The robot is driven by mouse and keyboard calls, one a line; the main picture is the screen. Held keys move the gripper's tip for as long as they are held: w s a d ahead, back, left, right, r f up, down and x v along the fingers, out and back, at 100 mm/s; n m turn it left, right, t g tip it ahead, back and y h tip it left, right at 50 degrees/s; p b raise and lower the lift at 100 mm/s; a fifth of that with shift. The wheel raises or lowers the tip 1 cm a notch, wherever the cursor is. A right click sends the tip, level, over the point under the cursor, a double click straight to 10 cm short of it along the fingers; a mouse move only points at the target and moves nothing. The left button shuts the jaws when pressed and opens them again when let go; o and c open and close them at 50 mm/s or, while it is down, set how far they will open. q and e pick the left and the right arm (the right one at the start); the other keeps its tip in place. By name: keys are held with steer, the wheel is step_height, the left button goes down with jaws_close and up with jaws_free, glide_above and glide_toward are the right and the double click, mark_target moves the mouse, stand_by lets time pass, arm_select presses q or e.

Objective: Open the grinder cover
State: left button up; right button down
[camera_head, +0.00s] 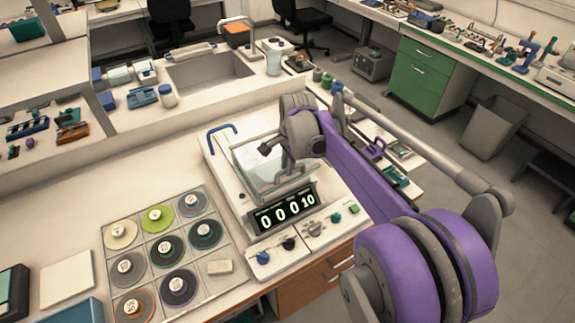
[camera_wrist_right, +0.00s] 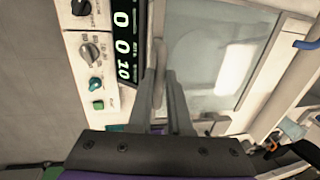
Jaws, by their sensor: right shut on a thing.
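The grinder (camera_head: 216,165) is a white box on the bench with a dark display (camera_head: 285,208) and a row of knobs on its front. Its grinder cover (camera_head: 256,165) is a clear pane in a light grey frame; I cannot tell whether it is fully down or slightly raised. My right gripper (camera_head: 277,158) reaches over it from the right and is shut on the cover's edge. In the right wrist view the two fingers (camera_wrist_right: 163,78) close together at the edge of the clear pane (camera_wrist_right: 215,55), beside the display. The fingers partly hide the grip point. My left gripper is not in view.
A tray of coloured discs (camera_head: 207,286) lies left of the grinder. A blue handle (camera_head: 222,127) stands at the grinder's back left. A sink (camera_head: 208,72) and small bottles are behind. My right arm covers the area right of the grinder.

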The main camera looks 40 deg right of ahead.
steer(key=w+p, duration=0.1)
steer(key=w, duration=0.5)
steer(key=w+d+p, duration=0.1)
steer(key=w, duration=0.4)
steer(key=w+d+p, duration=0.1)
steer(key=w, duration=0.5)
steer(key=shift+w+r, duration=0.1)
steer(key=shift+w, duration=0.2)
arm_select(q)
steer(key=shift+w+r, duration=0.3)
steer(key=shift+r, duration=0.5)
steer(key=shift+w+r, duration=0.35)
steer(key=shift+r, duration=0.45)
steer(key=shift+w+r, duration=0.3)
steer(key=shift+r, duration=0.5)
arm_select(e)
steer(key=shift+w, duration=0.6)
steer(key=c, duration=0.8)
jaws_free()
steer(key=shift+c, duration=0.2)
arm_select(q)
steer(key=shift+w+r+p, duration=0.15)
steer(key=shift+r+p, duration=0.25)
steer(key=shift+p, duration=0.1)
arm_select(e)
step_height(320, 180, up, 10)
steer(key=s, duration=0.2)
steer(key=shift+r, duration=0.25)
steer(key=shift+s+a, duration=0.1)
